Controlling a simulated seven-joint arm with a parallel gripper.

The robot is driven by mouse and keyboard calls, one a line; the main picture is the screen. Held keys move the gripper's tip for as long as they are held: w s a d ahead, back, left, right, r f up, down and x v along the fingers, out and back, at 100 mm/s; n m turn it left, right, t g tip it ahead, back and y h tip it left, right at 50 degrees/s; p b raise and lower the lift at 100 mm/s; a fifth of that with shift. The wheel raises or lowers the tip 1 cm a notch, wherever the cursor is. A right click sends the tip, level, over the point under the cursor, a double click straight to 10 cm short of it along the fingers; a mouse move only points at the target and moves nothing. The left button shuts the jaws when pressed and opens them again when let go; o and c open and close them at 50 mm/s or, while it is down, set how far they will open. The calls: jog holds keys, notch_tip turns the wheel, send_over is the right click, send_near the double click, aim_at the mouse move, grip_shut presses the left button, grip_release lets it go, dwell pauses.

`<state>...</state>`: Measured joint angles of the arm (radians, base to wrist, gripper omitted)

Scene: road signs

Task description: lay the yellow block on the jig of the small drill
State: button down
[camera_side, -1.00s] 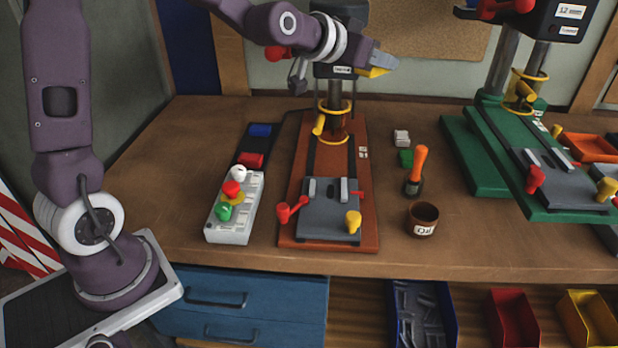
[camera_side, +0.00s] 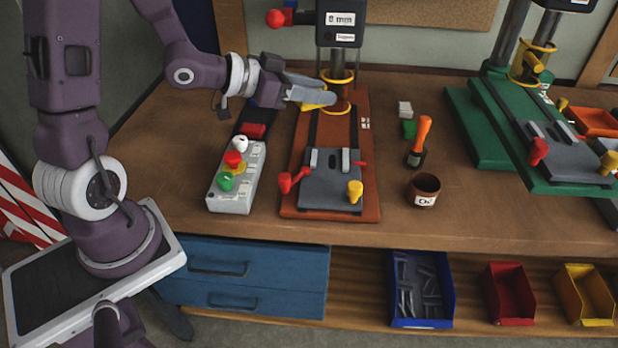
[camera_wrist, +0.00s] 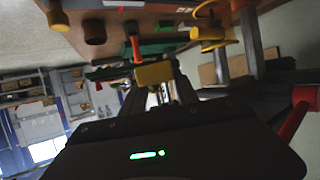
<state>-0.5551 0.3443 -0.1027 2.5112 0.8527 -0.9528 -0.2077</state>
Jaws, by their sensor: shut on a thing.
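The yellow block (camera_side: 317,103) is held between the fingers of my gripper (camera_side: 318,98), in the air in front of the small drill's column. In the wrist view the yellow block (camera_wrist: 155,74) sits at the tips of my gripper's fingers (camera_wrist: 160,85). The small drill (camera_side: 340,30) has a red-brown base. Its grey jig (camera_side: 330,192) lies at the front of that base, with two light upright pieces, red handles and a yellow knob. The jig's top looks empty. The jig is nearer the front edge than my gripper.
A control box (camera_side: 236,178) with coloured buttons stands left of the base. An orange-handled brush (camera_side: 421,140) and a brown cup (camera_side: 424,190) stand to the right. A larger green drill base (camera_side: 530,165) is farther right. A red block (camera_side: 253,130) lies behind the control box.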

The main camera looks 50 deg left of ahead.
jog(key=w+d+r, duration=0.7)
jog(key=w+r, duration=0.1)
jog(key=w, duration=0.2)
jog(key=w+d+r, duration=0.3)
jog(key=d+r, duration=0.3)
jog(key=r, duration=0.2)
jog(key=w+d+r, duration=0.3)
jog(key=d+r, duration=0.2)
jog(key=r, duration=0.3)
jog(key=w+a, duration=0.1)
jog(key=a, duration=0.7)
jog(key=w+a, duration=0.1)
jog(key=a, duration=0.8)
jog(key=w+a+f, duration=0.1)
jog(key=a, duration=0.8)
jog(key=shift+w+f, duration=0.1)
jog(key=shift+w, duration=0.3)
jog(key=s+a+f+m+g+h, duration=0.1)
jog(key=s+a+m+h, duration=0.1)
jog(key=s+a, duration=0.45)
jog(key=s+a+f+m+g+h, duration=0.1)
jog(key=s+a+f, duration=0.15)
jog(key=a, duration=0.75)
jog(key=s+a+f+m+g+h, duration=0.2)
jog(key=s+f+m+h, duration=0.1)
jog(key=s+f, duration=0.5)
jog(key=shift+s+f+m, duration=0.25)
jog(key=shift+s+m, duration=0.05)
